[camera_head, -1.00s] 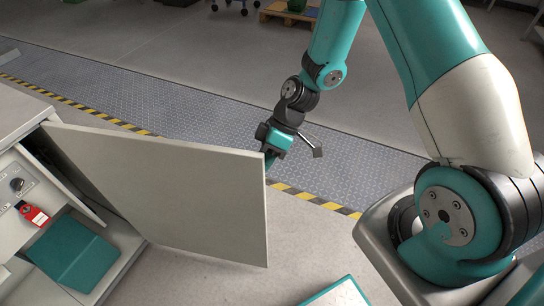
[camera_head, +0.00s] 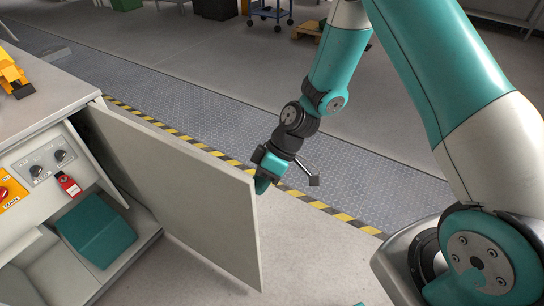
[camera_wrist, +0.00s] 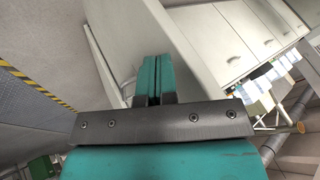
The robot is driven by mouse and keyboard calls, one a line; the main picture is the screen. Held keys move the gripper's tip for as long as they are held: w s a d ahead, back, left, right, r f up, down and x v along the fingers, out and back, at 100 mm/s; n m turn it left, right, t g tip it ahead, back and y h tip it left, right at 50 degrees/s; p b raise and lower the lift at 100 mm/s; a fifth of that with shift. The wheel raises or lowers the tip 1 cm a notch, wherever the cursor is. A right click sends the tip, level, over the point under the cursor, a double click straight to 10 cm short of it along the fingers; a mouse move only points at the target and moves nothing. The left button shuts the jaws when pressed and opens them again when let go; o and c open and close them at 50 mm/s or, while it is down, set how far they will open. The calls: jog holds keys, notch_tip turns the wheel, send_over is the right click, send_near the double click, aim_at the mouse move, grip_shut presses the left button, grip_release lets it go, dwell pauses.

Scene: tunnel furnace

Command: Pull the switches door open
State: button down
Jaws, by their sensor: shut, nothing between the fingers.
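The switches door (camera_head: 180,190) is a pale grey panel that stands swung out from its cabinet (camera_head: 50,120), hinged at the left. Behind it the head view shows switch knobs (camera_head: 50,164), a red tag (camera_head: 69,184) and a teal object (camera_head: 97,230) inside the opening. My gripper (camera_head: 263,184) is at the door's free edge, near its upper corner, partly behind the panel. In the wrist view my gripper's teal fingers (camera_wrist: 156,78) are together with nothing between them, beside the pale door panel (camera_wrist: 190,40). Whether they touch the door I cannot tell.
A yellow object (camera_head: 12,75) sits on the cabinet top. A yellow-black striped line (camera_head: 225,158) and metal floor plates (camera_head: 200,110) run behind the door. A blue cart (camera_head: 271,12) and a pallet (camera_head: 308,30) stand far back.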

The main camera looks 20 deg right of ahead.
dwell(0.3)
jog(key=w+d+f+v, duration=0.1)
jog(key=d+f+v, duration=0.1)
jog(key=v, duration=1)
jog(key=s+a+r+m+h+p, duration=0.1)
jog(key=s+a+r+m+p, duration=0.1)
jog(key=s+r, duration=0.7)
jog(key=s+a+r+m+t+h+p, duration=0.1)
jog(key=s+a+r, duration=0.3)
jog(key=s+r, duration=0.6)
notch_tip(320, 180, up, 3)
jog(key=shift+a+m+t+h+p, duration=0.35)
jog(key=shift+m+h+p, duration=0.2)
jog(key=shift+m, duration=0.25)
